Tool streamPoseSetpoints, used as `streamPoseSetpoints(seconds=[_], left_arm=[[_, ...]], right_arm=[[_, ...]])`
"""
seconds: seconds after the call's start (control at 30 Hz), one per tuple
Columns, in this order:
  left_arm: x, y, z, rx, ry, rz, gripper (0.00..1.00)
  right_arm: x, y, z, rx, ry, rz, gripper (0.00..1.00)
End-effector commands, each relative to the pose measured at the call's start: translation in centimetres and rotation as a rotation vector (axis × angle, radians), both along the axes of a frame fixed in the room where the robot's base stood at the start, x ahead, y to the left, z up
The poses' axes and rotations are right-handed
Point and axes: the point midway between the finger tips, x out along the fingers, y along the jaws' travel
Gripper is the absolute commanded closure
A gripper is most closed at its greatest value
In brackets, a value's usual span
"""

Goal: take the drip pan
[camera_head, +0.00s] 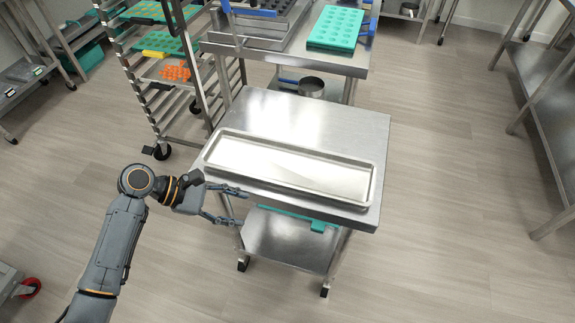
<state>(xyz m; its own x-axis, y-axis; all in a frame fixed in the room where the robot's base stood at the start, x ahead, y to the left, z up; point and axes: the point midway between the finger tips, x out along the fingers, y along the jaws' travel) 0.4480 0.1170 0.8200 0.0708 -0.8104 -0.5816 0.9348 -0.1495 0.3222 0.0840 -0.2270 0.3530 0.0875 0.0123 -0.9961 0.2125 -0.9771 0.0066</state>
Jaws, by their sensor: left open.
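The drip pan (290,170) is a long, shallow, light metal tray with a raised rim. It lies flat and empty along the front part of a small steel cart top (310,118). My left gripper (244,208) is open and empty at the cart's front left edge. Its fingers point right, just in front of the pan's left end. One finger is close to the pan's front rim, and I cannot tell whether it touches. My right gripper is not in view.
A teal item (300,218) sits under the cart top, above the lower shelf (285,243). A depositor table with a teal mold (336,27) stands behind. A tray rack (170,75) is at the back left. Steel shelving (545,85) is at the right. Floor around the cart is clear.

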Motion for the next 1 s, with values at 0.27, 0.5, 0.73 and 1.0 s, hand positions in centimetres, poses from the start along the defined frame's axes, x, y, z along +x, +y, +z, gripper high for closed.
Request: streamPoseSetpoints(seconds=[0.27, 0.5, 0.73, 1.0], left_arm=[[4.7, 0.9, 5.9, -0.241, 0.321, 0.182, 0.50], [5.1, -2.8, 4.8, -0.259, 0.343, 0.188, 0.50], [5.4, -5.9, 3.4, -0.256, 0.341, 0.190, 0.50], [5.5, -7.6, 2.7, -0.256, 0.339, 0.189, 0.50]], right_arm=[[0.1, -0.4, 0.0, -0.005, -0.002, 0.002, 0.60], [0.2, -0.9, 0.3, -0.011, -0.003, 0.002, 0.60], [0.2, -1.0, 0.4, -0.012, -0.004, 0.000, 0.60], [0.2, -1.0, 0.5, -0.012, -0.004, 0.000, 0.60]])
